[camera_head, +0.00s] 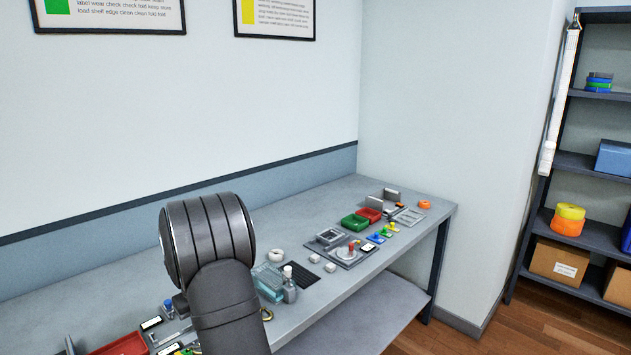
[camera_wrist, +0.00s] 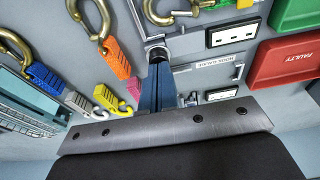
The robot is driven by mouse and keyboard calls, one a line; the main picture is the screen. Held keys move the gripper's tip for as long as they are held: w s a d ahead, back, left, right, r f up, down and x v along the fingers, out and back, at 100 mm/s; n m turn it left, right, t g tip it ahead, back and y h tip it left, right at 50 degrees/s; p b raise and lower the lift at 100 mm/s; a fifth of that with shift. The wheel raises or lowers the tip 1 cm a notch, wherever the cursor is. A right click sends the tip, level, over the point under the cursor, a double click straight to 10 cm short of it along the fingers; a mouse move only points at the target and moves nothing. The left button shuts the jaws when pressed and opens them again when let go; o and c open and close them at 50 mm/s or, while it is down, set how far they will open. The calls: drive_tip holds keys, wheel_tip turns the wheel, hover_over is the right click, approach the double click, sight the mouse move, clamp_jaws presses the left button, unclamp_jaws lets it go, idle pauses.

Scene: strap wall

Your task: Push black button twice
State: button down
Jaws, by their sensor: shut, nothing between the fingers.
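My gripper (camera_wrist: 161,66) shows in the wrist view as a narrow blue-grey pair of fingers, closed together with nothing between them. A small dark round shape (camera_wrist: 157,53) sits right at the fingertips, beside a silver bracket. I cannot tell whether it is the black button or a dark fingertip, nor whether there is contact. No other black button is clear in either view. In the head view my own arm hides the fingertips and the bench area under them.
In the wrist view, blue (camera_wrist: 45,79), orange (camera_wrist: 117,60) and yellow (camera_wrist: 111,101) straps with hooks lie left of the fingers. A red bin marked FAULTY (camera_wrist: 292,65) is at right. In the head view, a spray bottle (camera_head: 289,287) and teal tray (camera_head: 266,277) stand right of my arm.

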drive_tip(key=shift+f, duration=0.25)
drive_tip(key=shift+r, duration=2.55)
drive_tip(key=shift+f, duration=1.55)
drive_tip(key=shift+f, duration=0.15)
idle(0.4)
